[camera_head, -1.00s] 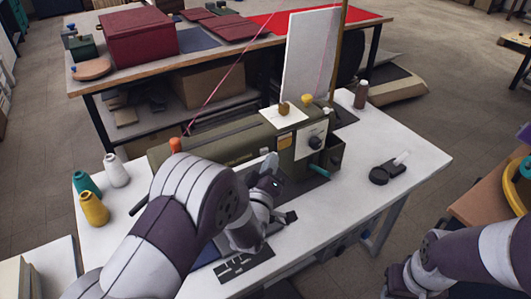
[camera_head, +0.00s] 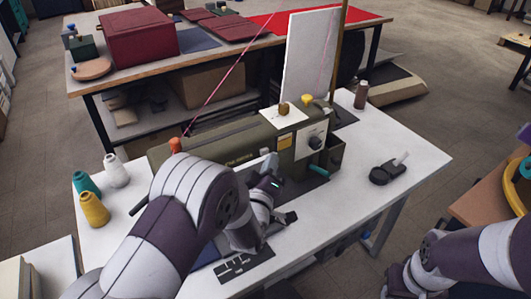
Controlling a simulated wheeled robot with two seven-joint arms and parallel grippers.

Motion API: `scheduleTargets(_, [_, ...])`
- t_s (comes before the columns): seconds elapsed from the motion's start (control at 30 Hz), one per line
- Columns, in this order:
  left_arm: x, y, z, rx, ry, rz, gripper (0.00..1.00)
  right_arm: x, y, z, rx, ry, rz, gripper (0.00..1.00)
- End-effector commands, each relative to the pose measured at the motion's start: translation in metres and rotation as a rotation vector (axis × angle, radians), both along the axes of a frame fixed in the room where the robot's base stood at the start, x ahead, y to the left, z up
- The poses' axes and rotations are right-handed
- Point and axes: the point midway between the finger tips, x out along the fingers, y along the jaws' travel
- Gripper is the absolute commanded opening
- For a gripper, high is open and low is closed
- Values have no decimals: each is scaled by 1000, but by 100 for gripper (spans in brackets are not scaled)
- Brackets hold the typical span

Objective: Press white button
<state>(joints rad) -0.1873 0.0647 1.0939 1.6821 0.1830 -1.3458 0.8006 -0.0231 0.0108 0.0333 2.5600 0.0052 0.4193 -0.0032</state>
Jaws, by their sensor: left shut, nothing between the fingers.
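A long olive-green sewing machine (camera_head: 240,143) stands on the white table. Its right end has a pale control panel (camera_head: 314,140) with a dark knob, and a small yellow-orange square (camera_head: 285,142) beside it. A yellow knob (camera_head: 307,100) sits on top. I cannot clearly make out a white button. My left gripper (camera_head: 268,164) is close in front of the machine's front face, shut and empty; its fingertips are partly hidden and I cannot tell whether they touch it. My right arm shows at the lower right, with its fingers out of view.
Yellow (camera_head: 94,208), teal (camera_head: 87,184) and white (camera_head: 116,170) thread cones stand at the table's left. A black tape-like holder (camera_head: 388,170) and a brown bottle (camera_head: 361,94) are at the right. A tall white board (camera_head: 310,55) rises behind the machine. The table's right front is clear.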

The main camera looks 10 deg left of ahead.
Motion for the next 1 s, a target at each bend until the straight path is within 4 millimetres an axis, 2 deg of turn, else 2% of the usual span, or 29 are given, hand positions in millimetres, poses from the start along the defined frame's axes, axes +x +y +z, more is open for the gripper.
scheduleTargets(1.0, [6,6,0,0,-1,-1,0,0,0,-5,0,0,0,43])
